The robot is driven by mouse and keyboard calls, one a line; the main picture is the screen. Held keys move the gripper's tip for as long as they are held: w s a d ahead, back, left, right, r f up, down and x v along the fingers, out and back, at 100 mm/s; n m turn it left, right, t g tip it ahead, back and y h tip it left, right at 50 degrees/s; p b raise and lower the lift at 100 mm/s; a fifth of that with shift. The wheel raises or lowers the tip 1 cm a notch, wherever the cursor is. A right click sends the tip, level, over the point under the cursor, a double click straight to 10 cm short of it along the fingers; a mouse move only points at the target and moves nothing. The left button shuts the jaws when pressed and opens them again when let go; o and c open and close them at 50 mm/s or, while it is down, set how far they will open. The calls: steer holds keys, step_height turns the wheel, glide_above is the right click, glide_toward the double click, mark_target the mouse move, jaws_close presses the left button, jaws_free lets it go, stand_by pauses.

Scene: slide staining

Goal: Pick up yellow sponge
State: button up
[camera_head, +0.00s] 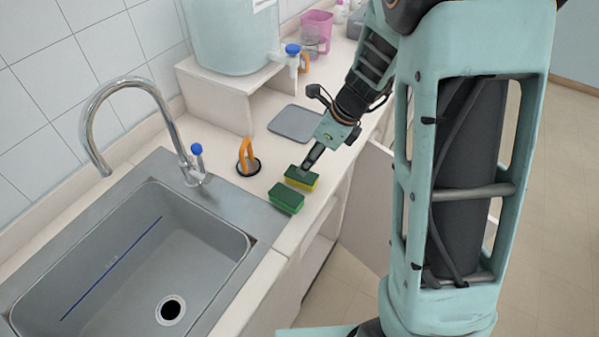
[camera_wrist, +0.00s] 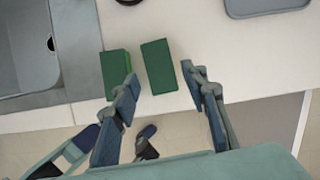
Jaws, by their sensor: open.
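Two sponges lie side by side near the counter's front edge beside the sink. The yellow sponge (camera_head: 301,181) has a green top and a yellow side in the head view; in the wrist view only its green top (camera_wrist: 157,64) shows. The other sponge (camera_head: 286,199) looks green all over and lies nearer the sink; it is on the left in the wrist view (camera_wrist: 115,68). My gripper (camera_head: 306,168) is over the yellow sponge in the head view. In the wrist view my gripper (camera_wrist: 159,76) is open and empty, one finger on each side of that sponge's near end. Its height above it is unclear.
The metal sink (camera_head: 232,206) with a tall faucet (camera_head: 178,143) is to the left. An orange-handled item (camera_head: 248,160) stands behind the sponges. A grey tray (camera_head: 293,123) lies farther back, near a water tank (camera_head: 235,35) on a white stand (camera_head: 212,98).

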mark_target(301, 179)
steer(key=x, duration=0.7)
steer(key=shift+s+f+b, duration=0.1)
steer(key=shift+f+b, duration=0.2)
steer(key=shift+f, duration=0.15)
steer(key=shift+c, duration=0.3)
steer(key=c, duration=0.5)
